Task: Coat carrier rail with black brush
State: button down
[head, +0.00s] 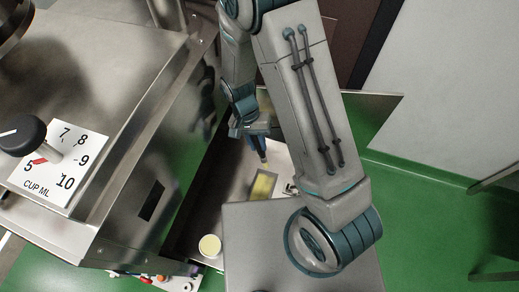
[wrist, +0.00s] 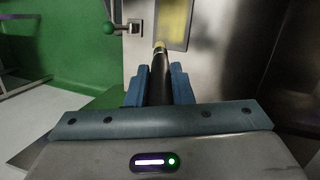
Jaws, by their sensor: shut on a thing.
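My gripper (wrist: 159,84) is shut on the black brush (wrist: 161,72), whose handle points away from the wrist between the blue fingers. The brush tip looks yellowish. In the head view my gripper (head: 258,131) hangs over the steel surface, with the dark brush (head: 263,154) below it. A yellow strip in a steel surround (head: 263,185) lies just beyond the tip; it also shows in the wrist view (wrist: 174,20). I cannot tell whether this strip is the carrier rail, or whether the tip touches it. No other rail can be made out.
A round pot with pale yellow content (head: 210,246) stands at the lower left of the steel surface. A large steel machine with a dial (head: 22,135) fills the left.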

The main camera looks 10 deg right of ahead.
jog(key=s+r+p, duration=0.4)
jog(key=s+p, duration=0.1)
jog(key=p, duration=0.4)
jog(key=f+b, duration=0.1)
jog(key=f, duration=0.1)
jog(key=f+b, duration=0.2)
jog(key=shift+w+d+f, duration=0.15)
jog(key=shift+d+f, duration=0.05)
jog(key=shift+f, duration=0.2)
